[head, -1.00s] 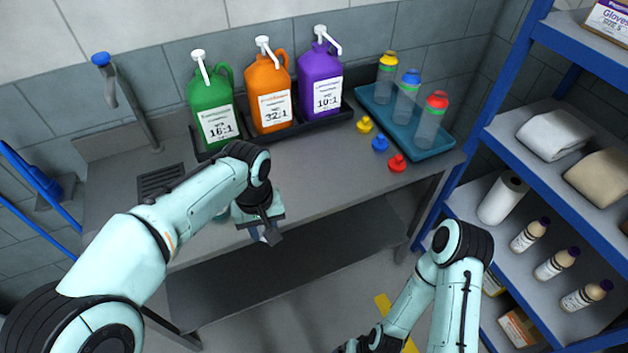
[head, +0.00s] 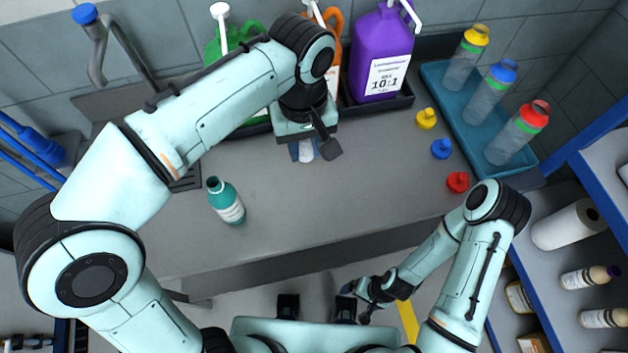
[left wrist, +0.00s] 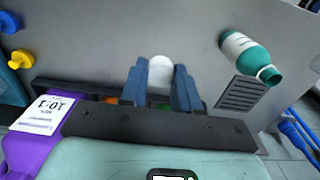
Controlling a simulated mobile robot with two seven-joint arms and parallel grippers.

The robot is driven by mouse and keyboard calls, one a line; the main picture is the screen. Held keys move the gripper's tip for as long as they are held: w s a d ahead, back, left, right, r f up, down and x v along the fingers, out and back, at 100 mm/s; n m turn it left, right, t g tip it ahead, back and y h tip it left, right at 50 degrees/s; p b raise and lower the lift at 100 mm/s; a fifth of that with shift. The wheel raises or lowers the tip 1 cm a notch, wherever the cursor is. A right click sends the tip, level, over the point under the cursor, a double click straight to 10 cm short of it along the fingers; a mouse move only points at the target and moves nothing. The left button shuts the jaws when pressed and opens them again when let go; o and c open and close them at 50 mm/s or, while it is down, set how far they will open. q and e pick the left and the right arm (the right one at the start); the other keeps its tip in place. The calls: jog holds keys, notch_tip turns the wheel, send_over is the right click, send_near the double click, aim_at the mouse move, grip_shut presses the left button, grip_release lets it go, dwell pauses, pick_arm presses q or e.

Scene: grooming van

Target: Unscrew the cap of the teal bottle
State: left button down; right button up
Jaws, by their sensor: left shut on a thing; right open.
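The teal bottle (head: 229,204) stands upright on the grey counter, left of my left gripper, with its dark mouth open and a white label. It also shows at the upper right of the left wrist view (left wrist: 247,53). My left gripper (head: 305,152) is shut on a white round cap (left wrist: 160,72), held between its blue fingers and apart from the bottle. The cap's height above the counter is hard to tell. My right gripper (head: 360,302) is open and empty in front of the counter, low in the head view.
A purple jug (head: 382,52) stands in a black tray at the back; green and orange jugs are partly hidden by my left arm. Yellow, blue and red caps (head: 458,181) lie right of centre. A teal tray (head: 440,90) holds three clear bottles. The middle counter is clear.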

pick_arm(q)
jog(key=b, duration=0.2)
send_over(307, 197)
notch_tip(307, 197, down, 13)
jog(key=shift+f+b, duration=0.45)
jog(key=shift+f, duration=2.15)
pick_arm(e)
jog(key=shift+s+f, duration=0.45)
jog(key=shift+f, duration=0.45)
jog(key=shift+s+f, duration=0.45)
jog(key=shift+f, duration=0.4)
pick_arm(q)
jog(key=shift+f, duration=0.15)
pick_arm(e)
jog(key=shift+f, duration=0.1)
pick_arm(q)
jog(key=c, duration=0.8)
grip_release()
